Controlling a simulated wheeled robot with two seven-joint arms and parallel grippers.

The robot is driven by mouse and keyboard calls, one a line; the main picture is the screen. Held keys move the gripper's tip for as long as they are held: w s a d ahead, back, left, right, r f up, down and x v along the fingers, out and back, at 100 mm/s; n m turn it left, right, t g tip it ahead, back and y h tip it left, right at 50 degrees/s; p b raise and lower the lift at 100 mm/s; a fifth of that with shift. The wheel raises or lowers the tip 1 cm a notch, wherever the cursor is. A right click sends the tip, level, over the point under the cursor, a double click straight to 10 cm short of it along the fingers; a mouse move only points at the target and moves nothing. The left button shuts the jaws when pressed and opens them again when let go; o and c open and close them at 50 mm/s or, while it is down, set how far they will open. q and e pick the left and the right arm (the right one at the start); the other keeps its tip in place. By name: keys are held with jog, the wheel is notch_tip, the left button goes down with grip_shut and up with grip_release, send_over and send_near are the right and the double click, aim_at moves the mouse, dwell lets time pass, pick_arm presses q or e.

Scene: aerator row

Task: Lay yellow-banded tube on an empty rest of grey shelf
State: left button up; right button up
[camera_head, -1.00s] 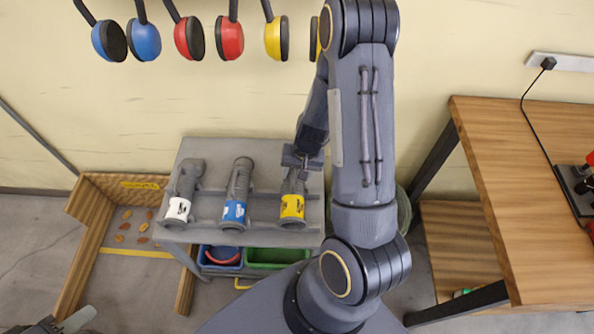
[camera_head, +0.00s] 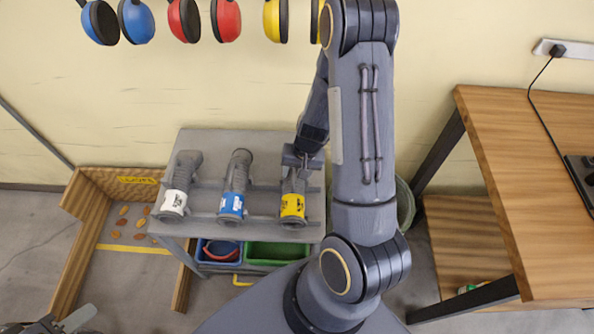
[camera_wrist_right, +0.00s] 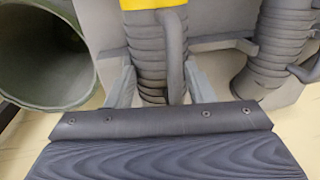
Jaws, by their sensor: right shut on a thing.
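The yellow-banded tube (camera_head: 293,206) lies at the right end of the grey shelf (camera_head: 262,140), its band toward the front. My right gripper (camera_head: 301,160) is shut on its ribbed grey rear part. In the right wrist view, the fingers (camera_wrist_right: 163,85) stand on both sides of the tube (camera_wrist_right: 155,55). Any gap between tube and rest cannot be told. A blue-banded tube (camera_head: 234,203) lies in the middle of the shelf and a white-banded tube (camera_head: 174,200) at the left. My left gripper (camera_head: 62,321) shows only partly at the lower left; its jaws are unclear.
Blue (camera_head: 219,252) and green (camera_head: 275,253) bins stand under the shelf. A round green bin (camera_head: 404,203) is beside its right end. A wooden-sided box (camera_head: 68,284) is at the left, a wooden table (camera_head: 530,190) at the right. Ear defenders (camera_head: 226,20) hang above.

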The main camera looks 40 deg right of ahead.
jog(key=o, duration=1.2)
notch_tip(320, 180, up, 8)
jog(key=s+d+p, duration=0.1)
jog(key=shift+f, duration=0.15)
jog(key=s+a+r+n+t+y, duration=0.15)
jog(key=a+r, duration=0.25)
jog(key=r, duration=0.4)
jog(key=s+a+r+n+t+y, duration=0.1)
jog(key=s+a+r+n, duration=0.2)
jog(key=r, duration=0.4)
jog(key=s+a+r+n+t, duration=0.1)
jog(key=s+a+r+n, duration=0.1)
jog(key=s+a+r, duration=0.3)
jog(key=shift+s+a+r+t, duration=0.35)
jog(key=shift+s+r, duration=0.15)
jog(key=shift+s, duration=1.7)
